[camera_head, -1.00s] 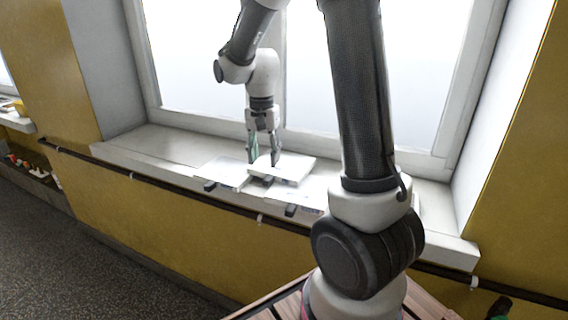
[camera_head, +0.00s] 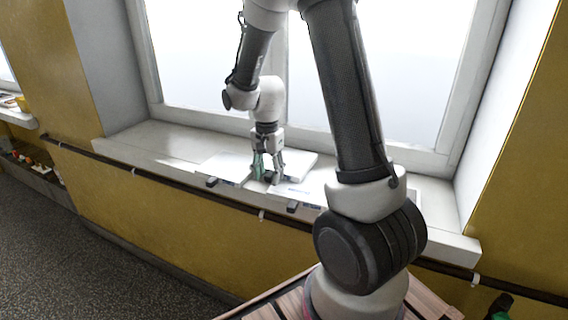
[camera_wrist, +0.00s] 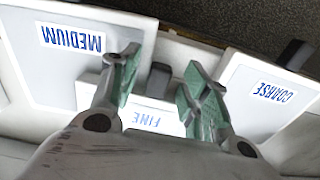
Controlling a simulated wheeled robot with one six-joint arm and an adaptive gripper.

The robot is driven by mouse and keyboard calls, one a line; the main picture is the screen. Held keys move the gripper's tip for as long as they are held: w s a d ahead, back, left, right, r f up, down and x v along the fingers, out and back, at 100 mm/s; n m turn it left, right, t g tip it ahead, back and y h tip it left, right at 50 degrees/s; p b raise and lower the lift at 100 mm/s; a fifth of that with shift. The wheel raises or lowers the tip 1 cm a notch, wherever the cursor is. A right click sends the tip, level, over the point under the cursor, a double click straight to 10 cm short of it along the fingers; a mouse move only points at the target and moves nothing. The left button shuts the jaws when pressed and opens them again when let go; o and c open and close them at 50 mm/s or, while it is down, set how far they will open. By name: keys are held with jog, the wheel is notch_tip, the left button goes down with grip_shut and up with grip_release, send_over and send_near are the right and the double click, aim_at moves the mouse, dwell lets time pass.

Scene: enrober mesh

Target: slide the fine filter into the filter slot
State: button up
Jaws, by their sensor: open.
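The fine filter, a white plate labelled FINE (camera_wrist: 148,121), lies between and partly under my fingers in the wrist view. Its dark handle tab (camera_wrist: 160,78) stands between my two green-padded fingertips. In the head view the fine filter (camera_head: 298,161) shows behind my gripper (camera_head: 267,177), on the windowsill. My gripper is open, with one finger on each side of the tab; I cannot tell whether either finger touches it. In the wrist view my gripper (camera_wrist: 160,86) hides part of the plate. I cannot make out a filter slot in either view.
The MEDIUM plate (camera_wrist: 50,70) lies left and the COARSE plate (camera_wrist: 240,80) right in the wrist view, close beside my fingers. Dark tabs (camera_head: 211,182) jut at the sill's front edge. The window stands behind; the sill (camera_head: 140,146) is bare at the far left.

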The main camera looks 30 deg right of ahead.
grip_shut()
